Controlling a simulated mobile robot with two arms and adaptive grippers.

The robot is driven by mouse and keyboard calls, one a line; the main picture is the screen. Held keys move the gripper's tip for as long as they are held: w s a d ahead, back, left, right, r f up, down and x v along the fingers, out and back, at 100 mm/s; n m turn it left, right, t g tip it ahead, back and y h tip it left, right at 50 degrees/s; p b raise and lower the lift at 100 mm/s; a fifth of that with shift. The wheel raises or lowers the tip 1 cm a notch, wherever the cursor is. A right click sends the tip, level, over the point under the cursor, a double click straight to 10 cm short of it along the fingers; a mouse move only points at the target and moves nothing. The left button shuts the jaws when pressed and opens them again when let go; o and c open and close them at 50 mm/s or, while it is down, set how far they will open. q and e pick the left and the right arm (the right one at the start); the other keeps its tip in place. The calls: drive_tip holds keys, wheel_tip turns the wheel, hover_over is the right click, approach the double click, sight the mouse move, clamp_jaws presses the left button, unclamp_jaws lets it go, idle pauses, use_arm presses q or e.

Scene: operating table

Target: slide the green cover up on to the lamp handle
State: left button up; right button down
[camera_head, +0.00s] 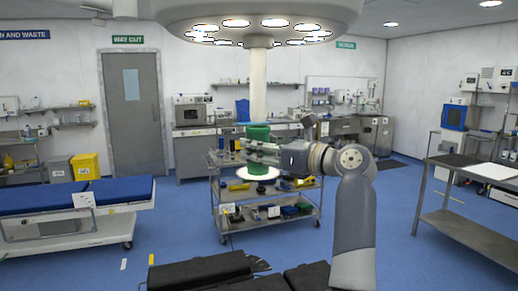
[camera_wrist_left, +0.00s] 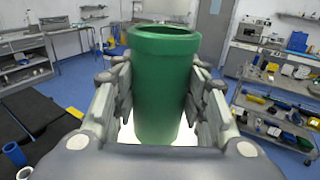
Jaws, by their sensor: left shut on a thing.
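The green cover (camera_head: 258,133) is an upright tube. My left gripper (camera_head: 262,152) is shut on it, with a finger on either side. In the left wrist view the cover (camera_wrist_left: 163,85) stands upright between the fingers (camera_wrist_left: 160,100), and its open top rim shows. A pale disc (camera_head: 258,172) shows below the cover. The lamp handle (camera_head: 258,85) is a pale post hanging from the surgical lamp (camera_head: 260,14). In the head view its lower end meets the cover's top. No handle shows in the cover's mouth in the wrist view. My right gripper is out of view.
A steel trolley (camera_head: 268,224) with tools stands behind the gripper. A blue-topped operating table (camera_head: 120,189) is at left, a steel table (camera_head: 470,200) at right. Dark padded surfaces (camera_head: 200,271) lie at the bottom. The air around the handle looks clear.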

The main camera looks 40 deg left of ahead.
sight(264, 93)
use_arm(q)
drive_tip(key=shift+r+p, duration=0.55)
drive_tip(key=shift+r, duration=0.5)
drive_tip(key=shift+r+p, duration=0.95)
drive_tip(key=shift+r, duration=0.7)
drive_tip(key=shift+r+p, duration=1.55)
drive_tip(key=shift+r, duration=1.05)
drive_tip(key=shift+r, duration=0.35)
drive_tip(key=shift+r+p, duration=0.65)
drive_tip(key=shift+r, duration=0.1)
drive_tip(key=o, duration=1.1)
